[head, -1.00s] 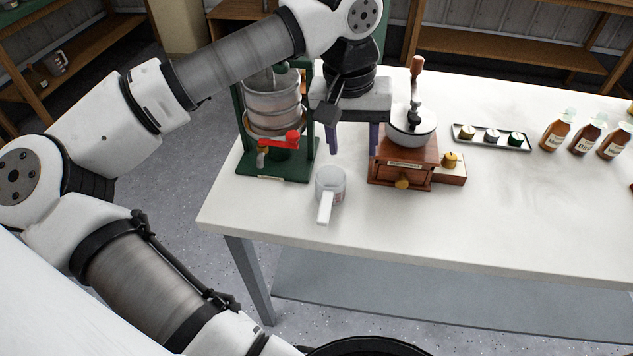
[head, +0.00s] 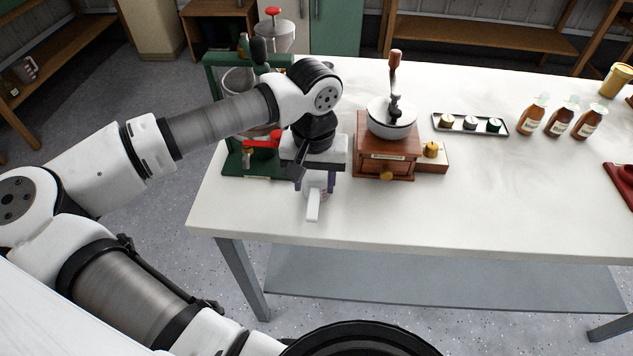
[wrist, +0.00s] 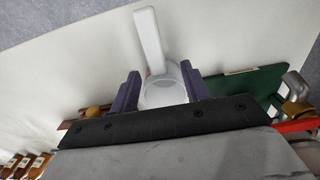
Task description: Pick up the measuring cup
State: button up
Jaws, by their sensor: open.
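The measuring cup is a clear cup with a white handle (head: 313,206). It stands on the white table, between the green press and the wooden grinder, with its handle toward the table's front edge. My gripper (head: 315,186) is directly over the cup and hides most of its body in the head view. In the wrist view the cup (wrist: 163,92) lies between the two purple fingers of my gripper (wrist: 162,90), with a finger on each side. The fingers are apart and open. I cannot tell how far down the cup they reach.
A wooden grinder (head: 386,150) with a crank stands close on the right. A green press (head: 213,80) with a red handle stands close behind on the left. A small tray (head: 470,124) and several bottles (head: 559,120) are farther right. The front of the table is clear.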

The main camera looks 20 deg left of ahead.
aim_at(315, 189)
jog(key=shift+f, duration=1.7)
grip_shut()
jog(key=shift+r, duration=0.1)
